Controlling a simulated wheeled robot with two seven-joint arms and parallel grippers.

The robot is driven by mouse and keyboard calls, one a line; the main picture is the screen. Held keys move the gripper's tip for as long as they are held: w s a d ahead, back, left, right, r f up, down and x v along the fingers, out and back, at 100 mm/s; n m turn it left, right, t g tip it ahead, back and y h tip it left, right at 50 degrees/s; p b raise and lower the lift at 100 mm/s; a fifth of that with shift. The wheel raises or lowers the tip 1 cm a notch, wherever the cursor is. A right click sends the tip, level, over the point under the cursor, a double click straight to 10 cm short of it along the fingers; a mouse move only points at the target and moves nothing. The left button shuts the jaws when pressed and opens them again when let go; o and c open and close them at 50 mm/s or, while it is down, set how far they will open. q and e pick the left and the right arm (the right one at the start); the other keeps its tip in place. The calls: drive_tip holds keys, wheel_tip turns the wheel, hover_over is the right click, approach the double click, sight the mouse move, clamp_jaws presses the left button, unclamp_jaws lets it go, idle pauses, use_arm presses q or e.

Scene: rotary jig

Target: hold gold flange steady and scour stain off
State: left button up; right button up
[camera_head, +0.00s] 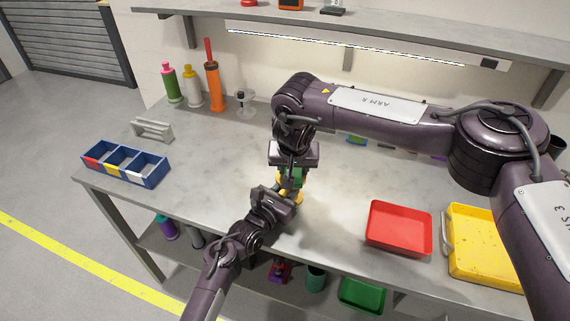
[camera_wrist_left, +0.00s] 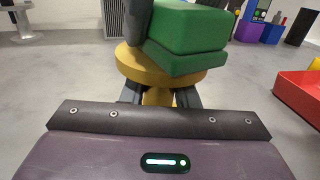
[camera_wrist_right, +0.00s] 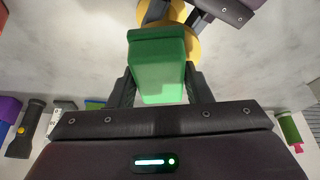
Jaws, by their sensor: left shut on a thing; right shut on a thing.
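The gold flange (camera_head: 291,197) stands on the workbench below my right gripper. It also shows in the left wrist view (camera_wrist_left: 160,68) and the right wrist view (camera_wrist_right: 186,42). My left gripper (camera_head: 278,200) is shut on the flange's lower part from the front left. My right gripper (camera_head: 292,172) points down and is shut on a green block-shaped scourer (camera_wrist_right: 160,68). The green scourer shows in the left wrist view (camera_wrist_left: 190,35) on top of the flange's disc and appears to touch it. The stain is hidden.
A red tray (camera_head: 399,229) and a yellow tray (camera_head: 485,268) lie at the right. A blue compartment box (camera_head: 126,164) and a grey bracket (camera_head: 151,130) stand at the left. Bottles (camera_head: 212,84) line the back. The bench between the box and my left arm is clear.

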sight(304, 180)
use_arm(q)
drive_tip(key=shift+r, duration=0.1)
use_arm(e)
drive_tip(key=shift+s+d, duration=0.3)
drive_tip(key=shift+d, duration=0.35)
drive_tip(key=shift+s+d, duration=0.25)
drive_tip(key=shift+d, duration=0.35)
drive_tip(key=shift+d+r, duration=0.1)
drive_tip(key=shift+d, duration=0.05)
wheel_tip(304, 180, up, 8)
use_arm(q)
drive_tip(key=o, duration=1.1)
drive_tip(key=shift+o, duration=0.2)
drive_tip(key=shift+s+a, duration=0.1)
